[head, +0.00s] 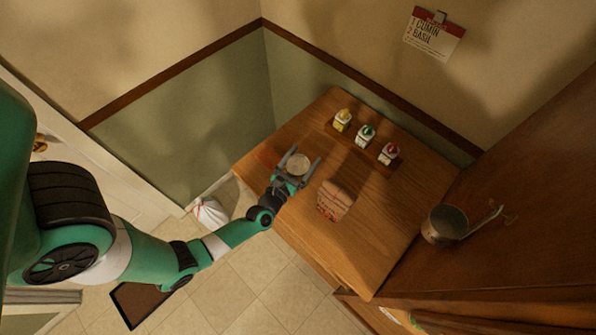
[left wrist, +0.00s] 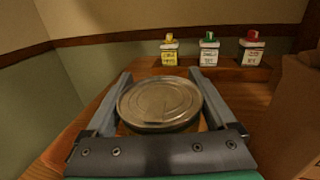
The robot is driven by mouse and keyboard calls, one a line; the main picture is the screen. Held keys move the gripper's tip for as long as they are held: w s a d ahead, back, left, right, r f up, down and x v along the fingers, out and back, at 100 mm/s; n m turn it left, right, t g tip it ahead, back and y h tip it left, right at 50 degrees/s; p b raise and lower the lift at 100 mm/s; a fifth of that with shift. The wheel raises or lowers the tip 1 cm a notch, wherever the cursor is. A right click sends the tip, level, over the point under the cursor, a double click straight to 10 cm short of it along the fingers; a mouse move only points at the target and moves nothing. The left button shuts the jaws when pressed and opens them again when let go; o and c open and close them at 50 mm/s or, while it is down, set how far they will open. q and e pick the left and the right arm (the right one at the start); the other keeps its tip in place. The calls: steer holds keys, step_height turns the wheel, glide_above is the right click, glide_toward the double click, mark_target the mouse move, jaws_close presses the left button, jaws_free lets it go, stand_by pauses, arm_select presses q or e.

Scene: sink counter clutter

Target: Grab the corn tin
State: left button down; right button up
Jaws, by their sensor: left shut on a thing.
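The tin (head: 299,165), seen from above as a round pale metal lid, is at the left part of the wooden counter. In the left wrist view the tin (left wrist: 159,102) fills the space between the two fingers. Its label is hidden, so I cannot read that it is corn. My left gripper (head: 297,167) is shut on the tin, one finger along each side. I cannot tell whether the tin still touches the counter. My right gripper is not in view.
A brown paper-like box (head: 333,201) stands close right of the gripper. Yellow, green and red-capped bottles (head: 366,134) stand in a row on a small board at the back. A metal pot (head: 444,225) is at the right. The counter (head: 365,245) is clear at the front.

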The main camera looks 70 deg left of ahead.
arm_select(q)
steer(key=shift+r, duration=0.15)
steer(key=shift+r+p, duration=0.4)
steer(key=shift+r, duration=0.15)
steer(key=r, duration=0.1)
steer(key=r+p, duration=0.2)
steer(key=shift+s+d+r, duration=0.1)
steer(key=shift+d+r, duration=0.1)
steer(key=shift+d, duration=0.1)
steer(key=d+r+p, duration=0.1)
steer(key=s+d+r+p, duration=0.1)
steer(key=r, duration=0.1)
steer(key=s+d+r+p, duration=0.1)
steer(key=r+p, duration=0.1)
steer(key=shift+d, duration=0.4)
steer(key=s+d+r, duration=0.3)
steer(key=s+d, duration=0.1)
steer(key=d, duration=0.4)
steer(key=shift+s+r, duration=0.15)
steer(key=shift+s, duration=0.1)
